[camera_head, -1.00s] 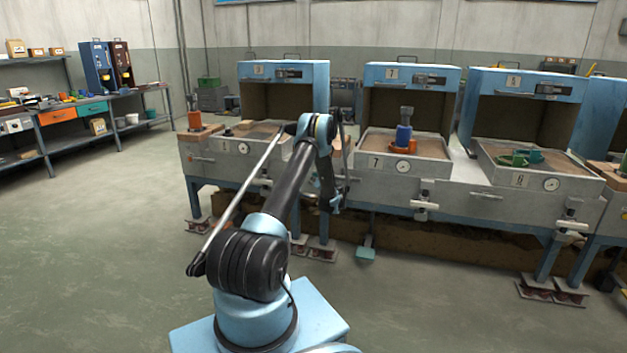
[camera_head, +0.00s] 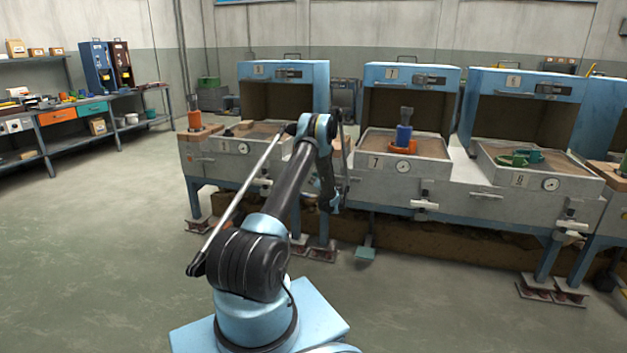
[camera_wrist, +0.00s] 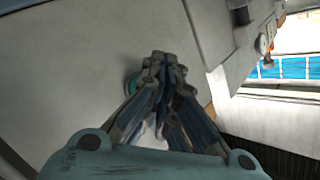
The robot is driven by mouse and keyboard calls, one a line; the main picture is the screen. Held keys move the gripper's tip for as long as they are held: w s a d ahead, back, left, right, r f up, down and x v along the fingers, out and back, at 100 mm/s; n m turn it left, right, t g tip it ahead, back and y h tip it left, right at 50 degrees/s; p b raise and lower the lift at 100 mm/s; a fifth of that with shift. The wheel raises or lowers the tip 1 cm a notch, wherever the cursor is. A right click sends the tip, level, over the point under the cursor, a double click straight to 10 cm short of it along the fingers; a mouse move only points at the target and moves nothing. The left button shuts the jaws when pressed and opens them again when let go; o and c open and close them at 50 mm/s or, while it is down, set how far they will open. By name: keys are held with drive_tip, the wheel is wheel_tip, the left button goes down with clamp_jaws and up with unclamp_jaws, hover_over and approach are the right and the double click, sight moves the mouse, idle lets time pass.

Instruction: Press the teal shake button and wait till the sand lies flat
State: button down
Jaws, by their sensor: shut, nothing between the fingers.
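A round teal button (camera_wrist: 131,84) shows in the wrist view on a grey panel, partly covered by my fingers. My gripper (camera_wrist: 165,58) is shut and empty, its fingertips just beside the button in the picture; I cannot tell whether they touch it. In the head view my gripper (camera_head: 328,208) hangs in front of the left and middle sand stations, and no teal button shows there. The left tray's sand (camera_head: 262,131) is partly hidden by my arm. The middle tray's sand (camera_head: 432,148) surrounds an orange and blue piece (camera_head: 403,140). I cannot tell how flat the sand is.
The right tray (camera_head: 519,180) holds green pieces (camera_head: 520,158) on sand. Blue hooded ovens (camera_head: 410,78) stand open behind the trays. The floor (camera_head: 110,250) at left is clear.

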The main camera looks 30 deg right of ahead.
idle(0.4)
drive_tip(key=shift+w+d, duration=0.3)
drive_tip(key=shift+d, duration=0.05)
drive_tip(key=shift+w+d, duration=0.3)
idle(1.1)
drive_tip(key=shift+s, duration=0.1)
drive_tip(key=shift+s+a, duration=0.5)
drive_tip(key=shift+a, duration=0.15)
drive_tip(key=s+a, duration=0.3)
drive_tip(key=shift+s+a, duration=0.1)
drive_tip(key=shift+a, duration=0.3)
idle(0.3)
drive_tip(key=shift+r, duration=0.1)
idle(0.6)
